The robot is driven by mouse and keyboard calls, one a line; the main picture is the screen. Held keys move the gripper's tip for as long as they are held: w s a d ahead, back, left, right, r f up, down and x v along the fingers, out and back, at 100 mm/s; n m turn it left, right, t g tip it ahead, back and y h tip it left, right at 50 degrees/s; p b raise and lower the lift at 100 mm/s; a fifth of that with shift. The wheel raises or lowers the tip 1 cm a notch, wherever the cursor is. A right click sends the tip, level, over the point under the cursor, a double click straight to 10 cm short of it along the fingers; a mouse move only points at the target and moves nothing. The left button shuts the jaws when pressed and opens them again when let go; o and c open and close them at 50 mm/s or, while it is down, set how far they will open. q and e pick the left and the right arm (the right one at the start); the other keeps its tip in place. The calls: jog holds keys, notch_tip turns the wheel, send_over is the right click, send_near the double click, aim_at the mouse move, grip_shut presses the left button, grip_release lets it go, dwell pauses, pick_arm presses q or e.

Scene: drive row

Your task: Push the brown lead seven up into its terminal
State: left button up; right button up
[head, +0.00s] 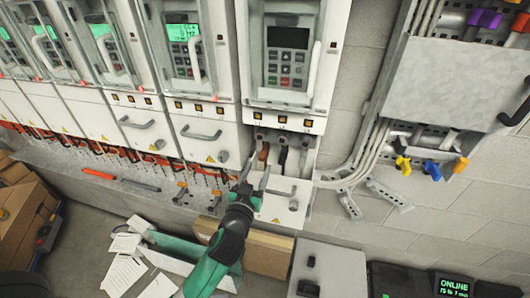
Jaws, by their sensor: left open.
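The brown lead (263,153) hangs in the open terminal bay under the rightmost drive, left of a black lead (282,158) and a grey lead. Its upper end lies just below the row of small orange-marked terminals (258,116); whether it touches one is too small to tell. My left gripper (259,166) reaches up from below on a green arm. Its two fingers are open and apart, with the tips at the lower part of the brown lead. I see nothing held between them. My right gripper is not in view.
The opened white cover (285,205) sits below the bay, close to my left gripper. Grey conduits (350,170) run along the right. Tools (140,185) lie on the ledge at left. A cardboard box (265,253) and papers (125,268) are below.

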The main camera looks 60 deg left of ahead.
aim_at(265, 152)
pick_arm(q)
jog(key=x, duration=0.8)
jog(key=shift+w+a+p, duration=0.1)
jog(key=shift+w+p, duration=0.05)
jog(key=shift+p, duration=0.2)
grip_shut()
dwell(0.8)
